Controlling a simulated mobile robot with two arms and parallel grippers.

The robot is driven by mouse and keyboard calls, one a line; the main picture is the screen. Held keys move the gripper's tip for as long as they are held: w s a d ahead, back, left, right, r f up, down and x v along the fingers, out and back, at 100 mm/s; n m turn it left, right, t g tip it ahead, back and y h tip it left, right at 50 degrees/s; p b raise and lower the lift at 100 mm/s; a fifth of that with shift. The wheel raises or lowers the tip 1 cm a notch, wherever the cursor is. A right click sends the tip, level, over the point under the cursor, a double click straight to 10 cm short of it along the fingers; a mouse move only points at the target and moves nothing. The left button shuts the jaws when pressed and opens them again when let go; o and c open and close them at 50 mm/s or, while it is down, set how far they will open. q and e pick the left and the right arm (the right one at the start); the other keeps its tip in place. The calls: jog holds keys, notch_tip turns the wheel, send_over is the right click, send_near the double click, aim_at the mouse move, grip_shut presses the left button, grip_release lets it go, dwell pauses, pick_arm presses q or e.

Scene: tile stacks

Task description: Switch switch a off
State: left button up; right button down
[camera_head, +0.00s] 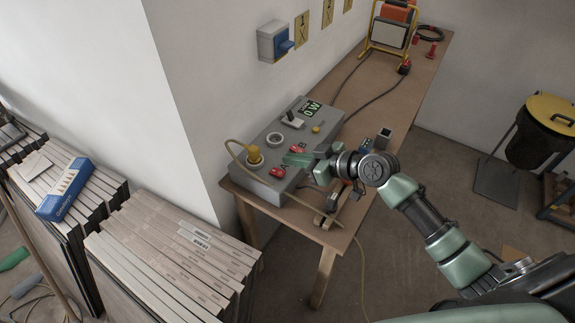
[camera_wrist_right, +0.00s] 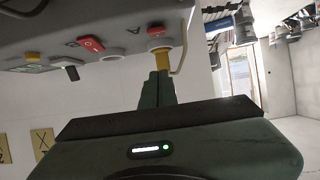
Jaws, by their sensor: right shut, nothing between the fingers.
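A grey power box (camera_head: 268,141) sits on the wooden bench. It has a red switch (camera_head: 277,173) near its front corner and a second red switch (camera_head: 297,148) farther along. In the right wrist view the box hangs along the top, with one red switch (camera_wrist_right: 91,44) left of a letter A and another (camera_wrist_right: 158,30) at right. A yellow plug (camera_head: 254,155) is in the near socket. My right gripper (camera_head: 288,158) is shut and empty, its fingertips over the box between the red switches; contact is unclear. The left gripper is out of view.
A green display (camera_head: 312,108) on the box seems to read 0 W. A yellow cable loops from the plug over the bench edge. A blue wall socket (camera_head: 273,42) is above. Tile stacks (camera_head: 175,255) stand at left.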

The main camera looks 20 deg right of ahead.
aim_at(282, 172)
jog(key=x, duration=0.3)
jog(key=shift+f+p, duration=0.2)
jog(key=shift+p, duration=0.15)
jog(key=f, duration=0.2)
jog(key=shift+s+d+f, duration=0.2)
jog(key=shift+f, duration=0.05)
jog(key=shift+s+f, duration=0.15)
jog(key=shift+f, duration=0.35)
jog(key=b, duration=0.2)
jog(key=f+b, duration=0.1)
jog(key=b, duration=0.1)
jog(key=shift+s+d+f+t, duration=0.1)
jog(key=shift+d+f+t, duration=0.1)
jog(key=shift+f+t, duration=0.1)
jog(key=shift+r+b, duration=0.3)
jog(key=shift+r+p, duration=0.15)
jog(key=shift+p, duration=0.15)
jog(key=shift+r, duration=0.1)
